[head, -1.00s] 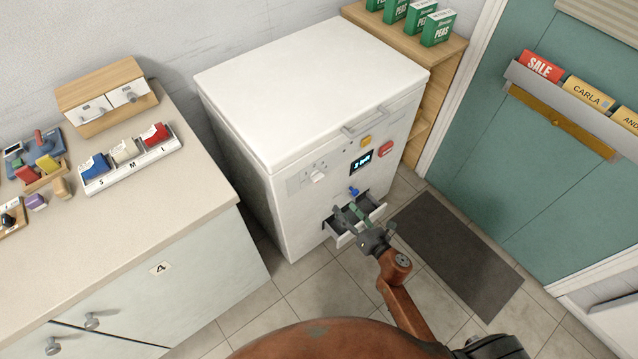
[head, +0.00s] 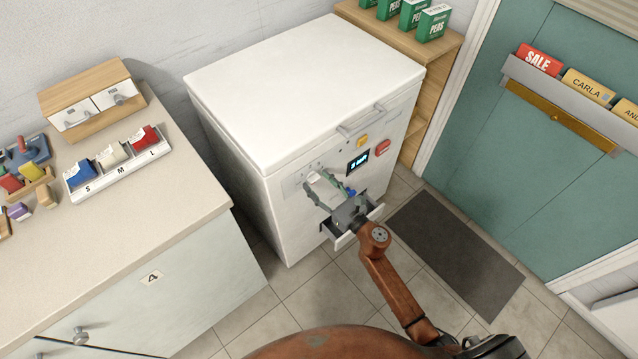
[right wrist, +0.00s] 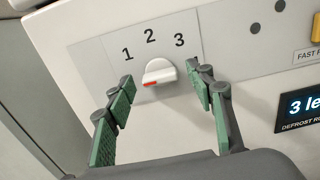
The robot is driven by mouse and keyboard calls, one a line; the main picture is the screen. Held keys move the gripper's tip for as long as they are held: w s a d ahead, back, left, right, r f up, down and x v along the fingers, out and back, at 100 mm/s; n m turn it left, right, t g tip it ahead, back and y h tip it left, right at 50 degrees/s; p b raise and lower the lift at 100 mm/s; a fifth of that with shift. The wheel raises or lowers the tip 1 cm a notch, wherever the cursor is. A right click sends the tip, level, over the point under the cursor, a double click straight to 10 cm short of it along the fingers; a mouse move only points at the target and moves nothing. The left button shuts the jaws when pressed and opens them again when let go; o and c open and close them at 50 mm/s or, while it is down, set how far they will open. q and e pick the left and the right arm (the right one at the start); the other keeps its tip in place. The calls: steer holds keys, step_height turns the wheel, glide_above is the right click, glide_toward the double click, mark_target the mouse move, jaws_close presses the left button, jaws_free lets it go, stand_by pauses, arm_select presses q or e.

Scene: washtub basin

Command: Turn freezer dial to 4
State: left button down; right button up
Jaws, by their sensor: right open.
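The freezer (head: 300,95) is a white chest with its lid closed. In the right wrist view its dial (right wrist: 160,70) is a white knob with a red mark at its lower left. The numerals 1, 2 and 3 arc above it on a grey label (right wrist: 92,55); I see no 4. My right gripper (right wrist: 163,77) is open, with one green-padded finger on each side of the dial, and contact cannot be told. In the head view the right gripper (head: 324,182) is at the freezer's front and partly covers the dial area. My left gripper is not in view.
A small drawer (head: 346,240) stands open below my right gripper. A blue knob (head: 352,192), a lit display (head: 358,160), a yellow button (head: 362,141) and a red button (head: 383,146) are close by. A counter (head: 180,180) stands left, a dark mat (head: 450,250) right.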

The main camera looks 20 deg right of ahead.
steer(key=c, duration=1.2)
steer(key=shift+o, duration=0.2)
